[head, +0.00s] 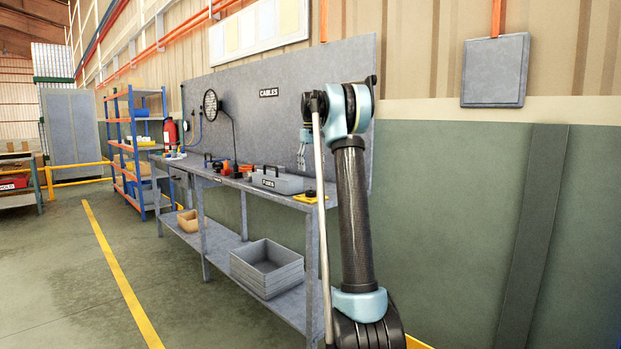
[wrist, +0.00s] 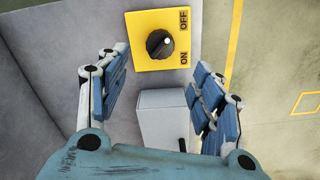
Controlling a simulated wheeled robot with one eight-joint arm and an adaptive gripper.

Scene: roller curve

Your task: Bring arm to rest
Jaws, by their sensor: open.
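My arm (head: 355,200) is raised and bent over the right end of the workbench. My gripper (head: 302,160) hangs from it, small in the head view, above the bench. In the wrist view my gripper (wrist: 160,57) is open and empty, its blue-padded fingers spread apart. A yellow plate with a black rotary knob (wrist: 159,44) lies beyond the fingers. The knob's white mark points up and right, towards the word OFF. The yellow plate (head: 310,197) also shows at the bench's right end, below my gripper. I see no contact between fingers and knob.
The grey workbench (head: 232,184) carries a FUSES toolbox (head: 277,181) and small items. A CABLES panel (head: 250,105) stands behind. A grey bin (head: 267,266) sits on the lower shelf. A pale box (wrist: 165,118) lies between the fingers in the wrist view.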

